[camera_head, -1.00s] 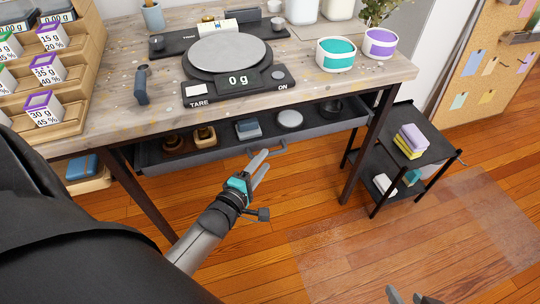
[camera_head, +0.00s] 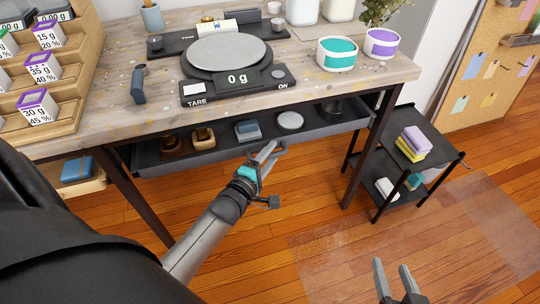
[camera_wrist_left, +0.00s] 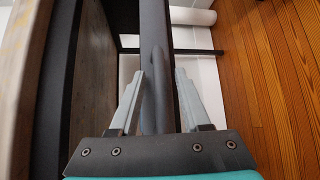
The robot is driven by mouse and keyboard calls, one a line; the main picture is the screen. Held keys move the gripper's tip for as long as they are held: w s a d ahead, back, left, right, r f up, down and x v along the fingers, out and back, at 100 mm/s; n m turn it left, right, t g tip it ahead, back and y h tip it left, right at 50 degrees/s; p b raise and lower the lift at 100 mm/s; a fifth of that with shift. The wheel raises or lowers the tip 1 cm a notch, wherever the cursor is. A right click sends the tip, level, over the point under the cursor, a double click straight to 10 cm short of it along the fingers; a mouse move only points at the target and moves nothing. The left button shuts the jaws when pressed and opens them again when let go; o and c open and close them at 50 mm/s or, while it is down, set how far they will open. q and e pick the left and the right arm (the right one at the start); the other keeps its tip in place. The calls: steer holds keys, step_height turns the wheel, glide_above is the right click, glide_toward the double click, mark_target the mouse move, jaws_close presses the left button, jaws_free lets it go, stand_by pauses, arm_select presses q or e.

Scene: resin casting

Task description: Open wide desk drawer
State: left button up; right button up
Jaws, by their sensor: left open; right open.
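The wide desk drawer (camera_head: 210,160) is a shallow dark grey tray under the desktop (camera_head: 120,75). Its inside and several small items show below the desk edge. My left gripper (camera_head: 268,153) is open at the drawer's front, by the bar handle (camera_head: 282,149). In the left wrist view, the grey handle (camera_wrist_left: 158,75) lies between my two open fingers (camera_wrist_left: 158,88); I cannot tell whether they touch it. My right gripper (camera_head: 392,266) is open and empty over the floor at the bottom right, apart from the desk.
In the drawer lie wooden-toned items (camera_head: 203,137), a blue-grey block (camera_head: 248,129) and a round disc (camera_head: 290,120). A scale (camera_head: 225,55) and two tubs (camera_head: 337,54) stand on the desk. A black cart (camera_head: 440,150) stands at the right. The floor (camera_head: 310,225) before the drawer is clear.

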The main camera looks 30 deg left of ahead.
arm_select(q)
jaws_close()
stand_by(0.3)
stand_by(1.1)
